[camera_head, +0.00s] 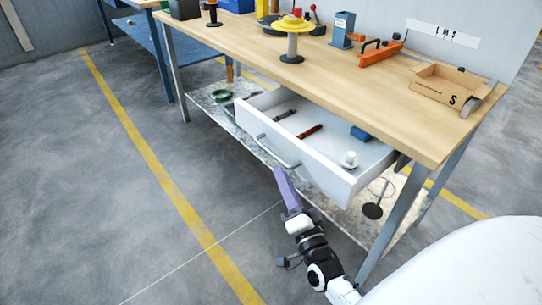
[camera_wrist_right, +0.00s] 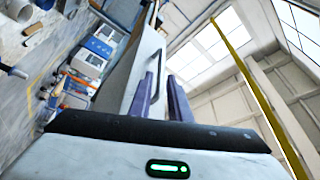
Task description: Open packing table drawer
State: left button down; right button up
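The packing table (camera_head: 350,85) has a wooden top. Its white drawer (camera_head: 318,170) is pulled out from under the tabletop, with the inside showing. A grey bar handle (camera_head: 278,152) is on the drawer front. My right gripper (camera_head: 281,172) is just below and in front of the handle, close to it. The white drawer front (camera_wrist_right: 140,75) rises beside the fingers there. Whether a finger touches the handle cannot be told. My left gripper is not in view.
The drawer holds an orange-and-dark tool (camera_head: 310,131), a blue item (camera_head: 360,134) and a white spool (camera_head: 350,159). A cardboard box (camera_head: 450,88) and a yellow-topped stand (camera_head: 292,40) are on the tabletop. A lower shelf (camera_head: 262,150) lies beneath. Floor to the left is clear.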

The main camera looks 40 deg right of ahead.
aim_at(270, 151)
jog(key=x, duration=0.9)
jog(key=shift+w, duration=0.25)
grip_shut()
